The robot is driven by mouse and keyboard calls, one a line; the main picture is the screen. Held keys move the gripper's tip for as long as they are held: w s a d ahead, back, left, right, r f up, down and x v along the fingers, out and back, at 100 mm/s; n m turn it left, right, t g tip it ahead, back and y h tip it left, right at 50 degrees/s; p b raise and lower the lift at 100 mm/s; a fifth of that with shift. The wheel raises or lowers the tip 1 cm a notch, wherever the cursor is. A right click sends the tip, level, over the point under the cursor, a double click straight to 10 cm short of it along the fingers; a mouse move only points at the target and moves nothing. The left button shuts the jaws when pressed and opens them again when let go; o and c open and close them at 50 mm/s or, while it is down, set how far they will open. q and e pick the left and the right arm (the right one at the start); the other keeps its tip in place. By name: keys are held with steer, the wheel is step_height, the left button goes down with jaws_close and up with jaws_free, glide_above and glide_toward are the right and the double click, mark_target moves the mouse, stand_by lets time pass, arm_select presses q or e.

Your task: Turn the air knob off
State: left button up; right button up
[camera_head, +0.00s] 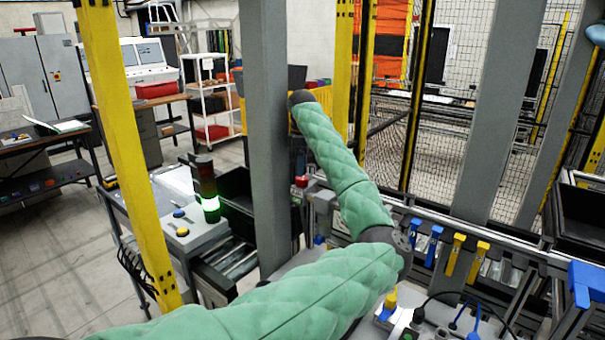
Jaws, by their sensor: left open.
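My left arm comes in from the lower left in a green quilted sleeve, bends at a dark joint and reaches up and away. My left gripper (299,98) is at its dark far end, in front of the grey post, open; its fingertips are hard to make out. I cannot tell which part is the air knob. A small red part (302,181) shows beside the post, under the forearm. A yellow-topped fitting (390,299) stands on the bench below the elbow. A grey control box (188,236) at left has small blue and yellow parts. My right gripper is out of view.
A grey post (265,140) and a yellow post (128,150) stand close to my left arm. A stack light (207,188) glows green. Blue and yellow clamps (453,254) line the rail at right. Open floor (60,260) lies at left.

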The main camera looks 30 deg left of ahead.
mark_target(302, 181)
arm_select(q)
step_height(302, 181, down, 3)
steer(key=shift+p, duration=0.75)
steer(key=shift+s+f, duration=0.1)
steer(key=shift+f, duration=0.65)
steer(key=c, duration=1)
